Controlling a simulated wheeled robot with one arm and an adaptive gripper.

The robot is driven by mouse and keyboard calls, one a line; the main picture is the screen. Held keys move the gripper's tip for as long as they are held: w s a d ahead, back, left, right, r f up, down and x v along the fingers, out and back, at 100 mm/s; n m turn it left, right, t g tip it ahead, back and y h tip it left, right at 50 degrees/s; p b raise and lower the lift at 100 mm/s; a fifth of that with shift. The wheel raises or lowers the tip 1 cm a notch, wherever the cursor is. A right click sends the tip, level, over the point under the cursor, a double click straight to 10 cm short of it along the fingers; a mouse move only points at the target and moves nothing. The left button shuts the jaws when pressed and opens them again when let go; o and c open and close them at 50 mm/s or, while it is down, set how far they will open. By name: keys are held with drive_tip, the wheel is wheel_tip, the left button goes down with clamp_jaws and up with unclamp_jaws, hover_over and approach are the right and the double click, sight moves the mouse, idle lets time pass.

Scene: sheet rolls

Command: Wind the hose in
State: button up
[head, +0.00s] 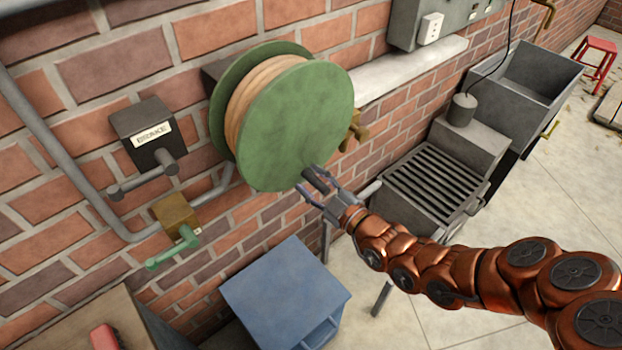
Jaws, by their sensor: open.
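A green reel (300,125) is mounted on the brick wall, with tan hose (246,105) wound between its two discs. A dark grey handle (315,176) sticks out from the lower front of the near disc. My gripper (317,190) is open at this handle, its fingers close around or beside it; I cannot tell whether they touch. A dark box labelled BRAKE (150,135) with a grey lever (143,178) is on the wall left of the reel. A brass valve (178,214) with a green handle (174,249) sits below it. No loose hose end is clearly visible.
A blue box (285,290) stands below the reel. A grated grey basin (440,182) and a deeper trough (530,85) line the wall at right. A wooden surface with a red item (104,337) is at lower left. Floor at right is mostly clear.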

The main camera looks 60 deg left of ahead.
drive_tip(key=shift+v, duration=0.95)
drive_tip(key=v, duration=1)
drive_tip(key=shift+w, duration=0.1)
